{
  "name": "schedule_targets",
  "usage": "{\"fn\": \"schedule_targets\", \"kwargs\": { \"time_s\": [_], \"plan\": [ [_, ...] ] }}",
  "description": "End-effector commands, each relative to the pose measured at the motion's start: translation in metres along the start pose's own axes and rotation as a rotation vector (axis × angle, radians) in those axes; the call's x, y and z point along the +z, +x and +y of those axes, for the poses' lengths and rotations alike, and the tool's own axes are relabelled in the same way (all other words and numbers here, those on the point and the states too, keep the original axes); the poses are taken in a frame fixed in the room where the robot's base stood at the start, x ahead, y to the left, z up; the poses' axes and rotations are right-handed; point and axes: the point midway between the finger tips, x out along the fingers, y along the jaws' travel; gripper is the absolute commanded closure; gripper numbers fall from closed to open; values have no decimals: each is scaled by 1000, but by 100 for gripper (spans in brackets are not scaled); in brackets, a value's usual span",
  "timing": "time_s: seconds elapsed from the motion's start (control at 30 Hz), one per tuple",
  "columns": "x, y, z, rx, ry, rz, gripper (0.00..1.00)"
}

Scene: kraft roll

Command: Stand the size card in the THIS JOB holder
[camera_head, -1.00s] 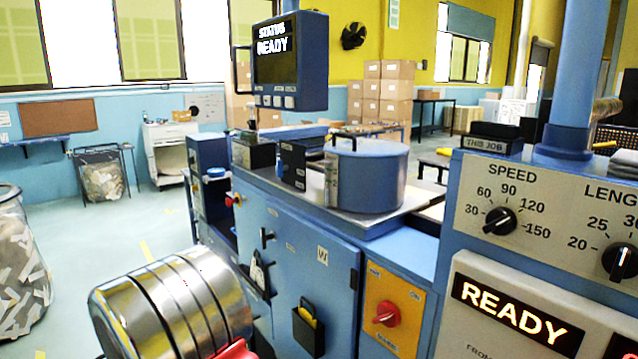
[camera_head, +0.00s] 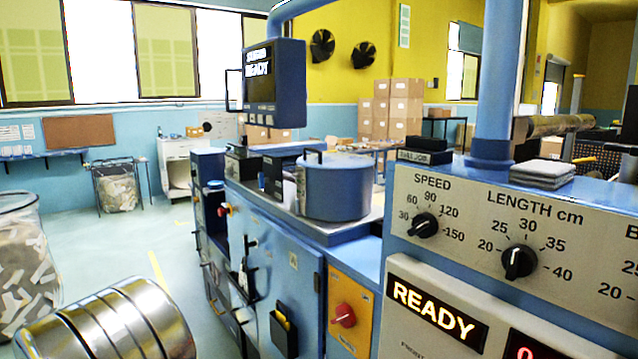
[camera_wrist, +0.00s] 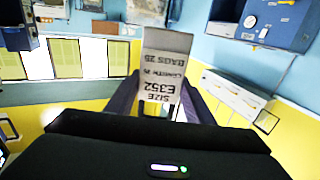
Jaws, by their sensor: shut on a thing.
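The card is held up in the air, clear of any surface I can see. The THIS JOB holder (camera_head: 427,157) is in the head view, a small dark block on top of the blue control cabinet at right. No card shows in it. My gripper and the card are outside the head view.
A blue post (camera_head: 492,100) rises right beside the holder. A grey folded stack (camera_head: 543,172) lies right of the post. The dial panel (camera_head: 530,235) is below. A blue round pot (camera_head: 336,187) stands on the machine to the left, under a status screen (camera_head: 273,83).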

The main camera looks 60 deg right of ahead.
Motion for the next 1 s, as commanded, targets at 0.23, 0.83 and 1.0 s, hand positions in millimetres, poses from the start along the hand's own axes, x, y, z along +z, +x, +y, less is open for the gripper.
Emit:
{"fn": "schedule_targets", "kwargs": {
  "time_s": [0.23, 0.83, 1.0],
  "plan": [
    [-1, 0, 11, 20, 0, 1, 74],
    [-111, 38, 166, 430, 3, 9, 74],
    [-157, 34, 228, 605, 5, 8, 74]
  ]
}}
